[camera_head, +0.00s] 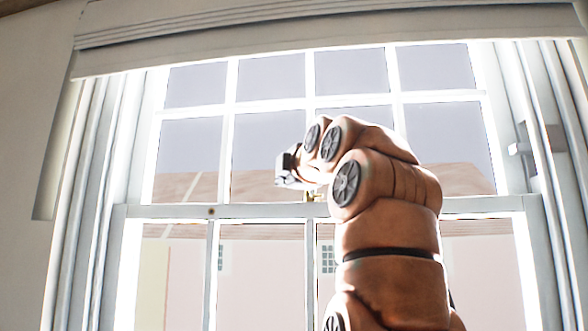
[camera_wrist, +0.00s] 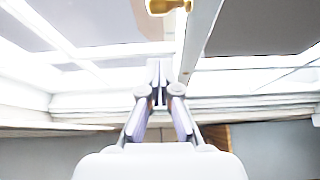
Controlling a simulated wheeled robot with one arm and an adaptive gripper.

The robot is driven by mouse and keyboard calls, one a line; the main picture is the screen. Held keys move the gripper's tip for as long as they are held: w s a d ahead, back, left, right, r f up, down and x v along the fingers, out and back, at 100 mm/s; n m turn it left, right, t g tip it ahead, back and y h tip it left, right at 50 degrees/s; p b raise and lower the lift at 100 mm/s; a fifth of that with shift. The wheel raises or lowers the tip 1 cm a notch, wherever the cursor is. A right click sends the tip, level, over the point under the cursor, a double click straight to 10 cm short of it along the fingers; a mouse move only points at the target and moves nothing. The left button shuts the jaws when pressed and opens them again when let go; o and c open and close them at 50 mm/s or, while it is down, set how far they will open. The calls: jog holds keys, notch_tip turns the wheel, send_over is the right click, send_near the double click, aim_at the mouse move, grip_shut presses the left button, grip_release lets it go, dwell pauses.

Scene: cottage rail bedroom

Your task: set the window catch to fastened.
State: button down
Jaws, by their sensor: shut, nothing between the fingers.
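The brass window catch (camera_head: 312,196) sits at the middle of the window's meeting rail, partly hidden by my arm. In the wrist view the rounded brass piece (camera_wrist: 166,6) shows at the top edge, cut off by the frame. Whether the catch is fastened cannot be told. My gripper (camera_head: 283,179) is just left of the catch and slightly above it in the head view. In the wrist view my gripper (camera_wrist: 158,72) has its fingers together with nothing between them, and a gap shows between the fingertips and the brass piece.
The white sash window (camera_head: 230,210) has several panes and bright light behind it. A rolled blind (camera_head: 300,22) crosses the top. Grey-white side frames (camera_head: 90,190) flank the window. A small bracket (camera_head: 522,148) stands out on the right side. My arm covers the right middle of the window.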

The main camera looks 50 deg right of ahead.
jog(key=shift+s+d+p, duration=0.15)
jog(key=shift+d+p, duration=0.15)
jog(key=shift+d, duration=0.7)
jog(key=shift+s+d+p, duration=0.15)
jog(key=shift+d+p, duration=0.1)
jog(key=shift+d, duration=0.75)
